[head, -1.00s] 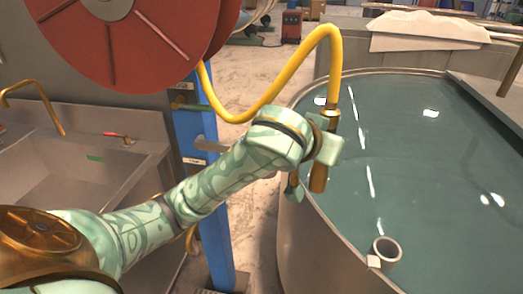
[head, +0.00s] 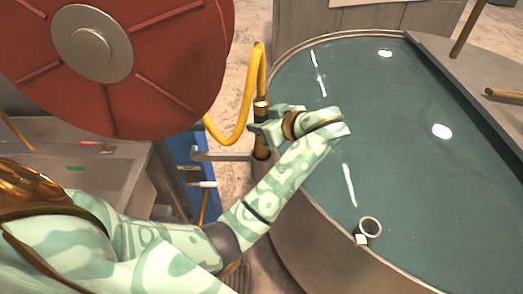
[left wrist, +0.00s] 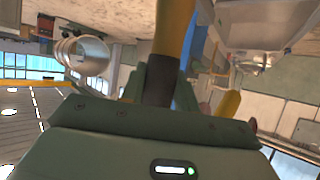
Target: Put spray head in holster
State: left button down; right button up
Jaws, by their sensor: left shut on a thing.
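The spray head (head: 262,112) is a dark and brass cylinder on the end of a yellow hose (head: 249,90). My left gripper (head: 262,131) is shut around it and holds it roughly upright beside the left rim of the tank. In the left wrist view the dark spray head (left wrist: 160,80) runs up from my left gripper (left wrist: 150,115), with yellow above it. A short, open, pale tube (head: 369,227), which looks like the holster, sits at the tank's near rim with a small white block beside it. A pale tube (left wrist: 86,55) also shows in the left wrist view. My right gripper is out of view.
A large red hose reel (head: 180,90) hangs at the upper left. A blue post (head: 185,155) with a grey bar (head: 218,155) stands left of the spray head. The tank (head: 300,255) of teal liquid fills the right. A grey sink lies at the left.

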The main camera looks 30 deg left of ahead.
pick_arm(q)
jog(key=shift+f, duration=3.15)
jog(key=shift+d, duration=0.1)
jog(key=c, duration=1.1)
grip_release()
jog(key=shift+f, duration=0.1)
jog(key=shift+o, duration=0.2)
